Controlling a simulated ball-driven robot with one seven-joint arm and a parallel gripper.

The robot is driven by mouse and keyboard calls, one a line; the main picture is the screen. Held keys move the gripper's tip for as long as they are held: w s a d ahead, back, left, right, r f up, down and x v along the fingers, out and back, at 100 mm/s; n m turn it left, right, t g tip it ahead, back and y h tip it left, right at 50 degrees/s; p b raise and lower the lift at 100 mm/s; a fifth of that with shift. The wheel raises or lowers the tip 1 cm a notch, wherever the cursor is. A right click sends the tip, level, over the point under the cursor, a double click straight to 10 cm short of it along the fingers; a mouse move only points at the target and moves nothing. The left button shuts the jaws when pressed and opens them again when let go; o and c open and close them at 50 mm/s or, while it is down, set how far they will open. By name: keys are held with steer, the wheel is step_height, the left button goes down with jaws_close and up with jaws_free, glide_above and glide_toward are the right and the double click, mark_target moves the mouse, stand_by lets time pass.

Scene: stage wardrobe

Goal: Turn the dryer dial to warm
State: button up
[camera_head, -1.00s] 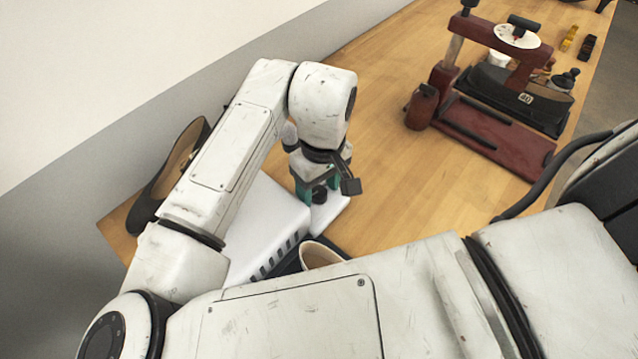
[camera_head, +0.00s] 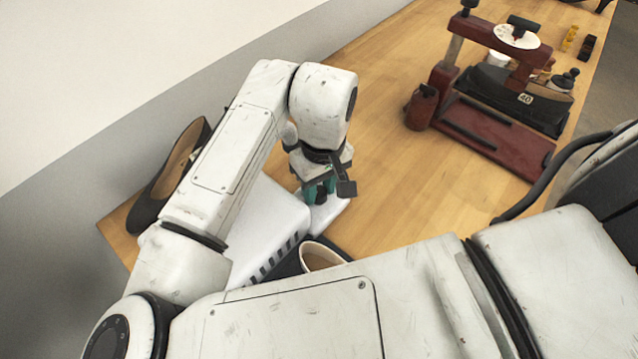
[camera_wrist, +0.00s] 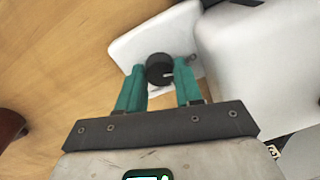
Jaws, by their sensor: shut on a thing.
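The white dryer (camera_head: 268,222) is a slotted box at the near left of the bench, partly covered by my arm. A flat white panel (camera_head: 330,212) juts from its side and also shows in the wrist view (camera_wrist: 127,48). The black round dial (camera_wrist: 158,69) sits on this panel, with a pale mark on its right side. My gripper (camera_wrist: 161,72) has its teal fingers on either side of the dial and is shut on it. In the head view my gripper (camera_head: 320,188) is over the panel. The dial's setting labels cannot be read.
A dark shoe (camera_head: 160,190) lies left of the dryer by the wall. A dark red stand (camera_head: 500,150) with a black block is at the right. The middle of the wooden bench (camera_head: 395,60) is clear.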

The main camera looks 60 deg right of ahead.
mark_target(320, 194)
steer(key=m, duration=0.5)
steer(key=m+b, duration=0.1)
steer(key=m, duration=0.3)
steer(key=shift+m, duration=0.3)
steer(key=m+b, duration=0.1)
steer(key=m, duration=0.3)
steer(key=shift+a+h, duration=0.1)
steer(key=shift+h, duration=0.3)
steer(key=shift+m+b, duration=0.65)
steer(key=shift+m, duration=1.85)
steer(key=o, duration=1)
steer(key=shift+s, duration=0.1)
steer(key=shift+r, duration=0.1)
steer(key=r, duration=1)
steer(key=shift+s+a+r+p, duration=0.2)
steer(key=shift+r+p, duration=0.15)
steer(key=shift+p, duration=0.05)
